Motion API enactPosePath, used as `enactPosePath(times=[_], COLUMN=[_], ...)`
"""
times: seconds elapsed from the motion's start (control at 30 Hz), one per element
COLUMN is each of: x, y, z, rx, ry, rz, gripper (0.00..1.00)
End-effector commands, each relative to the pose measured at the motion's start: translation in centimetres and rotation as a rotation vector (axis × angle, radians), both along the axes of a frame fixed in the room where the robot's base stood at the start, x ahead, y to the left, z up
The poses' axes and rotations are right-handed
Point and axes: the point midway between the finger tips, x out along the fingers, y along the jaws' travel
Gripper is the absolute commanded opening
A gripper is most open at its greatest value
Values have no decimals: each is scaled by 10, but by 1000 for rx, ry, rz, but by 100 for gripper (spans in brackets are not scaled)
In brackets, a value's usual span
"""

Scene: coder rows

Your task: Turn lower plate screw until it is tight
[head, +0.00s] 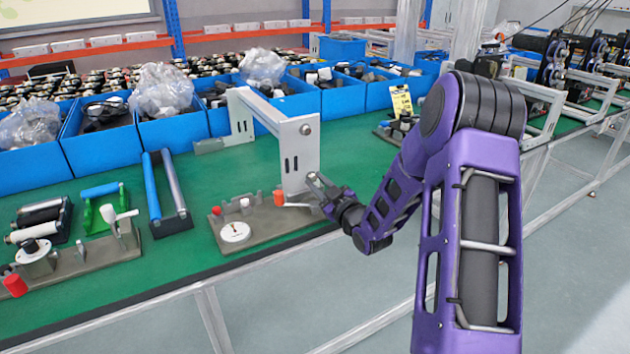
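A grey fixture plate (262,232) lies on the green bench at its front edge. It carries a white round disc (234,233), a red-topped post (279,197) and a smaller red piece (225,210). A tall light-grey metal bracket (298,150) stands at its back. My gripper (314,190) is at the plate's right end, close to the bracket's foot, right of the red-topped post. A short pale bar (297,204) shows between post and gripper; I cannot tell whether they touch. The fingers are too small to read as open or shut. I cannot make out the lower plate screw.
A second fixture (100,255) with a white knob and red end lies at the left. A blue-and-grey roller frame (166,195) stands between the fixtures. Blue bins (100,150) with bagged parts line the bench's back. Green bench top (230,170) is bare behind the fixture.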

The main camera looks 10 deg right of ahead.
Motion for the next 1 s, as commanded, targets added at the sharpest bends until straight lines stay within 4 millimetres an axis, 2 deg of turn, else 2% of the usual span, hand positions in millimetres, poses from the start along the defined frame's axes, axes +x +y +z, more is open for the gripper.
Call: enactPosePath(times=[0.33, 0.57, 0.6, 0.7, 1.0], x=[0, 0, 0, 0, 0], y=[0, 0, 1, 1, 1], z=[0, 1, 0, -1, 0], rx=[41, 358, 397, 385, 382], ry=[12, 98, 108, 105, 103], rz=[1, 1, 1, 2, 1], gripper=[0, 0, 28, 46, 48])
